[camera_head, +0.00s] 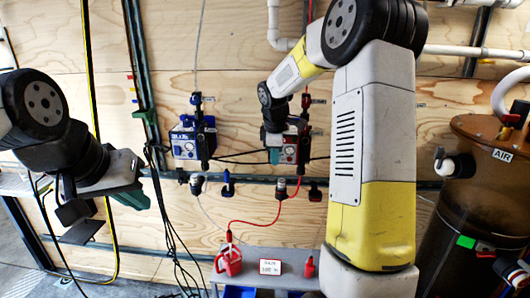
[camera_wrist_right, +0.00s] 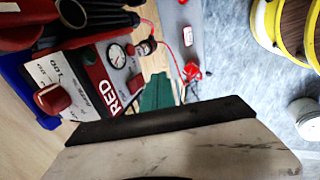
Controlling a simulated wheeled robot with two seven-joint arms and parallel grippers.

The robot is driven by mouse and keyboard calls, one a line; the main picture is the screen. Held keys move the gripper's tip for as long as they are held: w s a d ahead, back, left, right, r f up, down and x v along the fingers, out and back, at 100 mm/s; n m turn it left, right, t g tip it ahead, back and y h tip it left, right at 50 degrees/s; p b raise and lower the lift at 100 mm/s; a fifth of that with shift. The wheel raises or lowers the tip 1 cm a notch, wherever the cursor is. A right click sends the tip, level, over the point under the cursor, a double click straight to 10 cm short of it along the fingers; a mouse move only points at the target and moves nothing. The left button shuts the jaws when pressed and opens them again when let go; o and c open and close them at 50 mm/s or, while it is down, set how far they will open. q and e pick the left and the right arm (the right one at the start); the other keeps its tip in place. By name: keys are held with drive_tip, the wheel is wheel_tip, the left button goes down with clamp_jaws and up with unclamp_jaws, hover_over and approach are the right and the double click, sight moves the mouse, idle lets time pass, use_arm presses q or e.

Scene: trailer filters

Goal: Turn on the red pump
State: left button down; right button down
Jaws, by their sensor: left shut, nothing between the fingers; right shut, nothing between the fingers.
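The red pump (camera_head: 290,150) is mounted on the plywood wall, right of the blue pump (camera_head: 186,147). In the right wrist view the red pump (camera_wrist_right: 95,75) fills the upper left, with its RED lettering, a round gauge (camera_wrist_right: 116,55) and a red knob (camera_wrist_right: 52,98). My right gripper (camera_head: 273,137) is shut and empty at the left front of the red pump, covering part of it. Its dark edge (camera_wrist_right: 165,122) shows close beside the pump; I cannot tell whether it touches. My left gripper (camera_head: 76,222) is shut and empty at the far left, away from both pumps.
A red jug (camera_head: 229,262) and a small sign (camera_head: 270,267) stand on a grey shelf below the pumps. Red and dark hoses hang from the wall. A brown tank (camera_head: 465,200) marked AIR stands at the right. Dark cables hang near my left gripper.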

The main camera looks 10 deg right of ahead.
drive_tip(key=shift+w+d+f, duration=0.1)
drive_tip(key=shift+w+d, duration=0.05)
drive_tip(key=shift+w, duration=0.35)
drive_tip(key=shift+w+d, duration=0.15)
drive_tip(key=shift+w, duration=0.3)
drive_tip(key=shift+w+f, duration=0.1)
drive_tip(key=shift+w, duration=0.15)
